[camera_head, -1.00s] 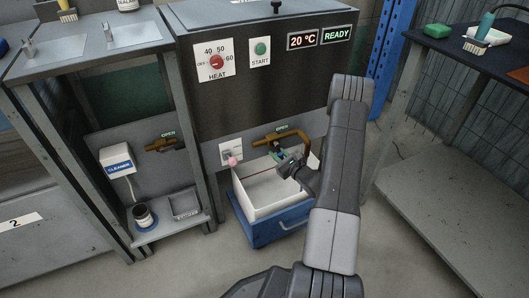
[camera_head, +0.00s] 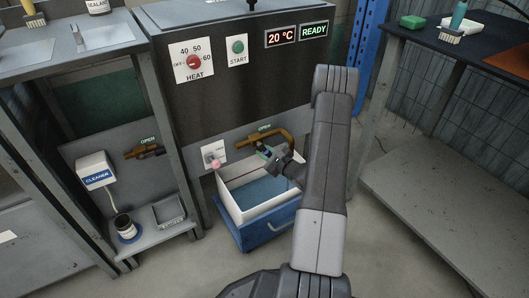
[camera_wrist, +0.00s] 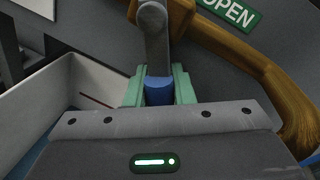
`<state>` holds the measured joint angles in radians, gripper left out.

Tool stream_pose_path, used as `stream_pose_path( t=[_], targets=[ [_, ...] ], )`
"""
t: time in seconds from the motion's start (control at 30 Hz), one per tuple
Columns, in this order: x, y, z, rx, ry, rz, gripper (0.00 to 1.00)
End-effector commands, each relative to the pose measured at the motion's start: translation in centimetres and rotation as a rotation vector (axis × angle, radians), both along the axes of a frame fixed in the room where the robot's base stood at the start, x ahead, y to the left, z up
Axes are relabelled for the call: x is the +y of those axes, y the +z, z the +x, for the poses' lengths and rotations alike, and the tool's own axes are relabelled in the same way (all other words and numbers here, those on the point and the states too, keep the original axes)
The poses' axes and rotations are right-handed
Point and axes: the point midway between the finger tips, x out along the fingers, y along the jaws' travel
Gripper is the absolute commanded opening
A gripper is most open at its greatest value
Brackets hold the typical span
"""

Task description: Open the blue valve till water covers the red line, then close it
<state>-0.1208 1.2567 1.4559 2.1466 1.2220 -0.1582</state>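The blue valve handle (camera_wrist: 158,90) sits below a brass pipe (camera_head: 291,140) beside a green OPEN label. My gripper (camera_wrist: 158,86) has its green pads on both sides of the handle and appears shut on it; in the head view my gripper (camera_head: 266,153) hides most of the valve. The white tub (camera_head: 268,208) below holds blue water (camera_head: 263,190). A short dark red line (camera_wrist: 97,101) shows on the tub's inner wall in the wrist view, apparently just above the water.
A second brass valve (camera_head: 146,150) and a cleaner box (camera_head: 96,170) are further left. A dark table (camera_head: 470,50) stands at right.

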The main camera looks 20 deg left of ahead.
Motion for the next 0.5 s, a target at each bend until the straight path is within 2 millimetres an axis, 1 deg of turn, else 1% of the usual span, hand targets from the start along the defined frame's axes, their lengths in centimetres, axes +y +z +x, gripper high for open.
stream_pose_path(
  t=[0.03, 0.1, 0.37, 0.5],
  targets=[
    [-0.02, -0.01, 0.01, 0.001, 0.0, 0.001, 0.31],
    [-0.02, 0.0, 0.01, 0.001, 0.0, 0.001, 0.43],
    [-0.03, 0.01, -0.01, 0.001, -0.001, 0.001, 0.43],
    [-0.77, 0.17, -0.42, 0.002, -0.001, 0.0, 0.43]
  ],
)
